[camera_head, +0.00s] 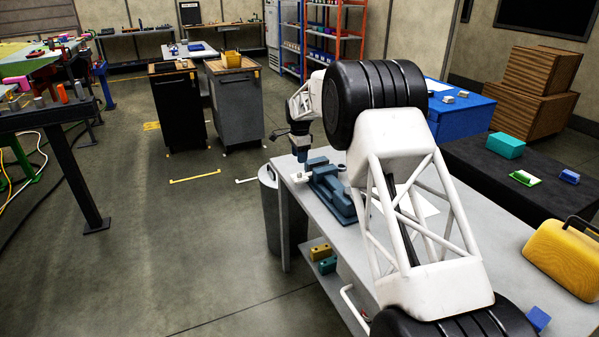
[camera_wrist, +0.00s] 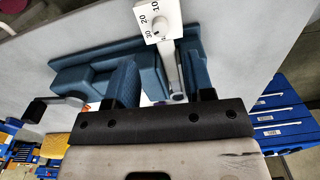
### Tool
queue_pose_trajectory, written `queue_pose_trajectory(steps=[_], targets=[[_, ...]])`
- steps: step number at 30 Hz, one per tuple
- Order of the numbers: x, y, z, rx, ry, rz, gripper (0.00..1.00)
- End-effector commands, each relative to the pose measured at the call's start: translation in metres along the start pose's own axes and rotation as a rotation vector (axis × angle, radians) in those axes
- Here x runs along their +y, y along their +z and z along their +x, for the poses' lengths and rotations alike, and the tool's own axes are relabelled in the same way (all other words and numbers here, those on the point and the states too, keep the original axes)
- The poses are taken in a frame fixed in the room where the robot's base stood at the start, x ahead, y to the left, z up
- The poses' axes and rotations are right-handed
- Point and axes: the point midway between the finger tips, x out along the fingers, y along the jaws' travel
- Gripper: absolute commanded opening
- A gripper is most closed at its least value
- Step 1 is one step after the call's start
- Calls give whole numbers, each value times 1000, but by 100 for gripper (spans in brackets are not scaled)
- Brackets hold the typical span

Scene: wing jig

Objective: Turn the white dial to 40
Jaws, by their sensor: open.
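The white dial (camera_wrist: 168,15) is at the top of the wrist view, a square white face with 10, 20 and 30 readable and a small dark round mark near its middle. Its setting is too small to tell. A pale bar runs down from it. In the head view a small white piece (camera_head: 298,177), likely the dial, is at the left end of a blue vise-like fixture (camera_head: 335,195). My gripper (camera_head: 299,160) is above it, pointing down. In the wrist view my gripper (camera_wrist: 160,55) is open, its blue fingers apart, with the dial beyond the tips. I cannot tell whether they touch.
The fixture stands on a grey bench (camera_head: 470,245), with a white sheet beside it. A yellow case (camera_head: 563,260) and a small blue block (camera_head: 538,318) are at the bench's near right. A grey bin (camera_head: 268,210) stands at the bench's left end. Open floor lies to the left.

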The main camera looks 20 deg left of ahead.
Motion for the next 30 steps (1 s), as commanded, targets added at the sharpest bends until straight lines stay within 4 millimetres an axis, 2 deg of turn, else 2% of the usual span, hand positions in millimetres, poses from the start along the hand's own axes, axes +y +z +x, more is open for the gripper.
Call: queue_pose_trajectory(steps=[6, 20, 26, 30], targets=[[1, 0, -1, -2, -8, 131, 48], [1, 0, 1, -2, -9, 143, 48], [1, 0, 12, -2, -8, 143, 48], [1, 0, 27, -2, -7, 143, 48]])
